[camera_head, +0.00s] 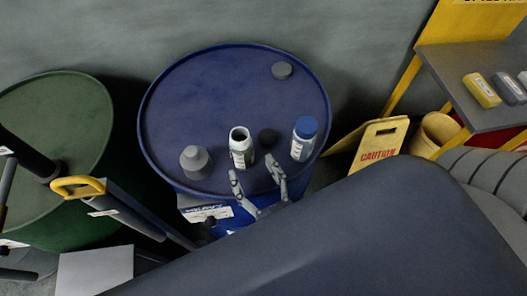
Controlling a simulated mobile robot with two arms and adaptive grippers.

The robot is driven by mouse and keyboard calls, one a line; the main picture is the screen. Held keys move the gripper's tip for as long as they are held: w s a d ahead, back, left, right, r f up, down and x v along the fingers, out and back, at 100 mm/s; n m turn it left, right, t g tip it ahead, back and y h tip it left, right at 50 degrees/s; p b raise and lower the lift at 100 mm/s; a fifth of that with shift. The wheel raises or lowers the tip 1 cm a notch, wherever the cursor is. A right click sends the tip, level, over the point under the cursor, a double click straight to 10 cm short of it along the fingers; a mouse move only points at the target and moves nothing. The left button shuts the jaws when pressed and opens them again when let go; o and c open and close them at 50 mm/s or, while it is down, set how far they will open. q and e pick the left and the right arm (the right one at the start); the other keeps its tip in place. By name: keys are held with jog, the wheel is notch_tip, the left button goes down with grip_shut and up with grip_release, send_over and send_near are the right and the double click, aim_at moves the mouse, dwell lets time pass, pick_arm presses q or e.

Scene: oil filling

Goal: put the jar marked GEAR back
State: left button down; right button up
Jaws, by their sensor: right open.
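Two jars stand upright on the blue drum (222,110). One is a white jar (240,158) with an open dark mouth. The other is a white jar with a blue lid (303,143), to its right. Their label text is too small to read, so I cannot tell which is marked GEAR. My right gripper (253,171) is open at the drum's near edge. Its two fingers are spread just in front of the open jar, the left one by its lower left and the right one to its right. I cannot tell whether they touch it. My left gripper is not in view.
A grey stepped piece (195,162) stands left of the open jar. A green drum (70,110) stands left. A yellow caution sign (380,147) and a shelf (470,75) are right. The drum top's back is mostly clear.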

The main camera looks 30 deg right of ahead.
jog(key=shift+s+b, duration=0.35)
jog(key=shift+s, duration=2.3)
